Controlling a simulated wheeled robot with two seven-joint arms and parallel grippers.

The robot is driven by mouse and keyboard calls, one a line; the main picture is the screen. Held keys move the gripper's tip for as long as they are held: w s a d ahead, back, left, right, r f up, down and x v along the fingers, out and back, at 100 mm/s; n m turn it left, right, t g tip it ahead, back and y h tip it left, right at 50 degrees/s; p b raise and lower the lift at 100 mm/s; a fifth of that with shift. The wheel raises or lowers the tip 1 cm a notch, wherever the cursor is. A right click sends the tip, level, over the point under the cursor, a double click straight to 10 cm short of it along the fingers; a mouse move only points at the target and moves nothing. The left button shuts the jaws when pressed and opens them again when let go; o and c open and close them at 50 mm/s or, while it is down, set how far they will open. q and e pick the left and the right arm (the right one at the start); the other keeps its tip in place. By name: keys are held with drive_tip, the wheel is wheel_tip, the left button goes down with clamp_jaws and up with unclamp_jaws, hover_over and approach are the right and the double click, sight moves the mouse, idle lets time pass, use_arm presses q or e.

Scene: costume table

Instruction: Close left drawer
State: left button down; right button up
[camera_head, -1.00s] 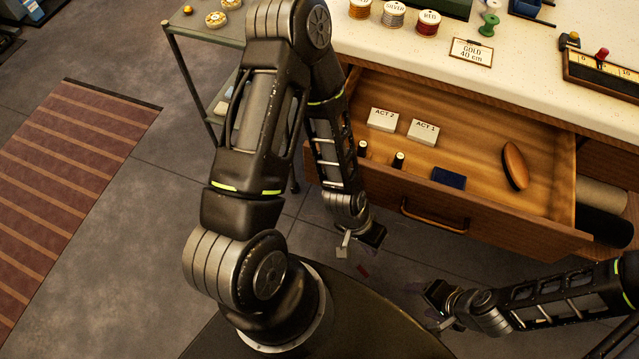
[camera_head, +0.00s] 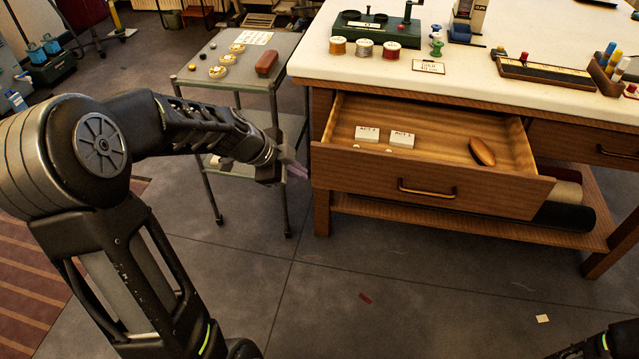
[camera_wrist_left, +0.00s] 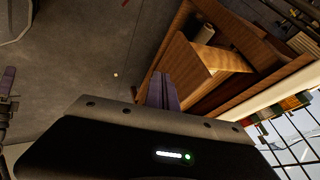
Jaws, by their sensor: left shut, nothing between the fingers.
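The left drawer (camera_head: 425,193) of the wooden table is pulled out, its front with the bar handle (camera_head: 427,189) facing me. Inside lie two white cards (camera_head: 384,135) marked ACT and a brown oval object (camera_head: 482,152). My left gripper (camera_head: 296,169) is shut and empty, just left of the drawer front's left end; contact cannot be told. In the left wrist view its purplish fingers (camera_wrist_left: 163,91) are together, with the wooden drawer (camera_wrist_left: 205,62) beyond. A dark part with a purplish tip at that view's left edge may be my right gripper; its jaws are unclear.
A grey cart (camera_head: 245,72) with tins stands left of the table, behind my left gripper. The white tabletop (camera_head: 375,72) bears thread spools and a tray. Another drawer (camera_head: 595,146) at right looks closed. Fabric rolls (camera_head: 565,215) lie below. The floor before the drawer is mostly clear.

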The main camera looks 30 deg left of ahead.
use_arm(q)
drive_tip(key=shift+w+f, duration=0.1)
drive_tip(key=p, duration=0.3)
approach(331, 178)
drive_tip(key=f, duration=0.1)
drive_tip(key=w+d+f, duration=0.1)
drive_tip(key=f, duration=0.2)
drive_tip(key=shift+w+d, duration=0.25)
drive_tip(key=shift+w+a, duration=0.2)
drive_tip(key=shift+w, duration=0.4)
drive_tip(key=shift+f, duration=0.1)
drive_tip(key=shift+w, duration=0.15)
